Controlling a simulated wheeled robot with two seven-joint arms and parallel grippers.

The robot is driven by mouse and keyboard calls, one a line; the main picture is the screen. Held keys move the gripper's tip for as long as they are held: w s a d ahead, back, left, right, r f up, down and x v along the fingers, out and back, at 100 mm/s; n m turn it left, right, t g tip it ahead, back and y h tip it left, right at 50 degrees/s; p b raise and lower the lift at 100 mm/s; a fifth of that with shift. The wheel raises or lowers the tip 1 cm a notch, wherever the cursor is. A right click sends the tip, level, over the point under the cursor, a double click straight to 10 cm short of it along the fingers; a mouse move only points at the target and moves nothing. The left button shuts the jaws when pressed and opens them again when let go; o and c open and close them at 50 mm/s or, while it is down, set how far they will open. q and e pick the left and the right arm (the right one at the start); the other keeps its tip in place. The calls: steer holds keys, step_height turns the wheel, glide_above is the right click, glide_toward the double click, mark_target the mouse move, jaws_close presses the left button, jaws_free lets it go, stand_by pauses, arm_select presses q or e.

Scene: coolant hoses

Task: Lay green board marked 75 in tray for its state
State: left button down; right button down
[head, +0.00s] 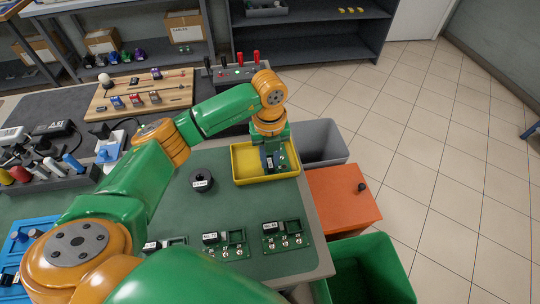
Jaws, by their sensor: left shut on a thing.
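My left gripper (270,147) reaches down over the yellow tray (241,178) near the table's far right corner. It is shut on a green board (282,159), which is at the tray's inside; the gripper hides part of it. The board's white label is too small to read surely, and I cannot tell whether the board touches the tray floor. Other green boards lie on the mat near the front: one at the right (285,235), one in the middle (226,243) and one at the left (172,243), partly hidden by my arm. My right gripper is not in view.
A blue tray (12,245) is at the left edge. A dark round labelled thing (202,181) lies mid-mat. Beyond the right edge are a grey bin (325,136), an orange cabinet (340,195) and a green bin (375,265). A wooden tool board (140,97) is at the back left.

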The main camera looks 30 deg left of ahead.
mark_target(270, 162)
arm_select(q)
steer(key=shift+f, duration=0.2)
steer(key=c, duration=0.7)
jaws_free()
steer(key=shift+r, duration=0.1)
steer(key=shift+c, duration=0.2)
steer(key=shift+r, duration=0.1)
step_height(270, 162, up, 12)
